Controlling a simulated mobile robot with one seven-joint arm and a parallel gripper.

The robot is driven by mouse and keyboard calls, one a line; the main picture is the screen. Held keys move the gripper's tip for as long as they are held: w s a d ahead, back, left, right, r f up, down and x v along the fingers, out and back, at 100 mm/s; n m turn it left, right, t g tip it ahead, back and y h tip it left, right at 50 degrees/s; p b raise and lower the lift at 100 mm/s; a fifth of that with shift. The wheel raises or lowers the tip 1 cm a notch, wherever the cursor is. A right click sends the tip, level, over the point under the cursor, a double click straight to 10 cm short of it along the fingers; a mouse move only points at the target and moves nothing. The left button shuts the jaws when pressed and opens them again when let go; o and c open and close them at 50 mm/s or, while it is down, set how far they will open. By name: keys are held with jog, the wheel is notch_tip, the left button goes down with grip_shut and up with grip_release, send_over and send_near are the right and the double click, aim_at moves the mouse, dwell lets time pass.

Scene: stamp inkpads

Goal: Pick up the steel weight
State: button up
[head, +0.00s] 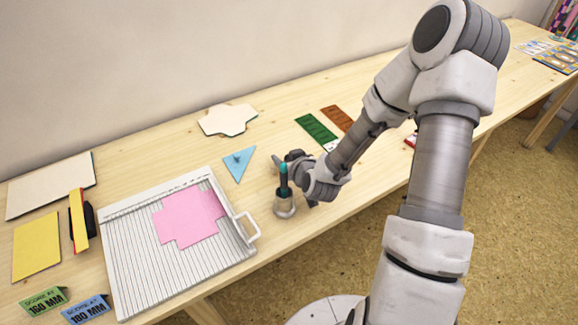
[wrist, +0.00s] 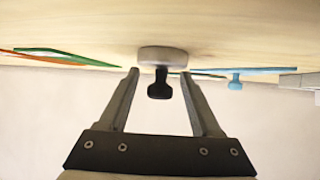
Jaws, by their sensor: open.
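The steel weight (wrist: 151,55) is a grey disc with a dark knob (wrist: 160,86). The wrist view is upside down, with the tabletop at the top, and the weight sits on it. My gripper (wrist: 160,73) is open, its two fingers on either side of the knob in the picture. No finger clearly touches it, and I cannot tell how deep the knob lies between them.
A blue triangle (head: 239,163) lies left, beside a scoring board (head: 133,262) with a pink sheet (head: 189,219). Green (head: 315,129) and brown strips (head: 337,117) lie behind right.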

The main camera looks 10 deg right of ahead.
jog(key=shift+w+f, duration=0.35)
jog(key=shift+w, duration=0.3)
grip_shut()
